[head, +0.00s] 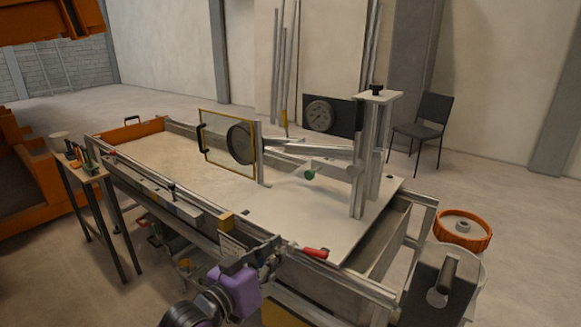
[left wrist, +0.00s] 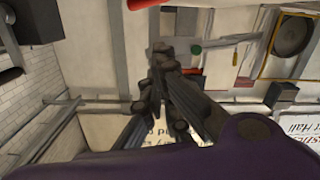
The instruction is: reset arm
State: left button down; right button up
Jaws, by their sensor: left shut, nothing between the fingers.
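My left gripper (head: 272,258), on a purple wrist, is low in the middle of the head view, at the near side rail of the sandbed (head: 345,283). In the left wrist view its dark fingers (left wrist: 160,60) are together, with nothing between them. A red handle (head: 315,253) on the near rail lies just right of the gripper in the head view, apart from it. My right gripper is not in view.
A small tool table (head: 95,172) is at left. Open floor lies beyond.

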pick_arm(q)
jog(key=s+a+f+y, duration=0.2)
jog(key=s+a+f, duration=0.1)
jog(key=s+f, duration=0.3)
jog(key=s+a+f+n+g+y+p, duration=0.1)
jog(key=s+a+f+y, duration=0.15)
jog(key=f, duration=0.55)
jog(key=s+a+f+y, duration=0.2)
jog(key=s+a+f, duration=0.2)
jog(key=s+f, duration=0.2)
jog(key=s+a+f+n+g+y, duration=0.1)
jog(key=s+f, duration=0.5)
jog(key=s, duration=0.6)
jog(key=s+a+f+n+g+y, duration=0.2)
jog(key=s+a+f, duration=0.3)
jog(key=s, duration=0.7)
notch_tip(320, 180, down, 2)
jog(key=shift+g+p, duration=0.4)
jog(key=shift+g, duration=0.3)
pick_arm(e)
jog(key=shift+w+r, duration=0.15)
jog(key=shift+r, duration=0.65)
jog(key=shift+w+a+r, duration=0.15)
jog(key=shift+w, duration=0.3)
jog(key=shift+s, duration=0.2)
